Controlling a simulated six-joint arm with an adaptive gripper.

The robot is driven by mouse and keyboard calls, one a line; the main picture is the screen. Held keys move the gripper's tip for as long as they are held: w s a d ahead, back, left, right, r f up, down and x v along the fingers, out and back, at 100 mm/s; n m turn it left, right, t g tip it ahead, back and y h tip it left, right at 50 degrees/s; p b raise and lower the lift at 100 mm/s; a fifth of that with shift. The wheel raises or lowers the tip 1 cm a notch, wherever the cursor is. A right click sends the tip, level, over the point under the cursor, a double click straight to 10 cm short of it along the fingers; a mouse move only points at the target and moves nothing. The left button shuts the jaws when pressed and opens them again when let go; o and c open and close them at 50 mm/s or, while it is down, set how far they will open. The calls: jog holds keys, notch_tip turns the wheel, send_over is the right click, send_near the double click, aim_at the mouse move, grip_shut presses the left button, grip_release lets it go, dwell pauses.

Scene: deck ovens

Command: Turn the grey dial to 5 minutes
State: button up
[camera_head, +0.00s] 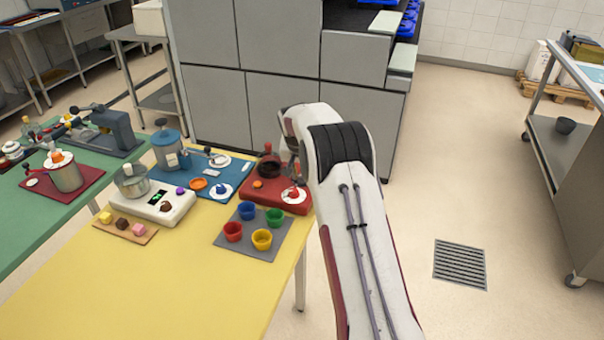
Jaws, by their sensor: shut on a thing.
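I cannot pick out a grey dial for certain in the head view. Several round dial-like parts show: a blue one on a white disc (221,190) on the blue board, and a red one on a white disc (294,195) on the red board. Part of the red board's right side is covered by my arm. My arm rises at the right of the yellow table and bends down toward the red board's back right.
The yellow table (150,285) also holds a white device with a green display (155,200), a grey mat (262,212) with coloured cups, and a small wooden board (124,227) with blocks. Grey cabinets (281,110) stand behind. The table's front is clear.

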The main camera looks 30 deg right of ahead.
dwell(0.4)
jog(key=o, duration=1.1)
jog(key=v, duration=1.2)
jog(key=shift+w, duration=0.1)
dwell(0.4)
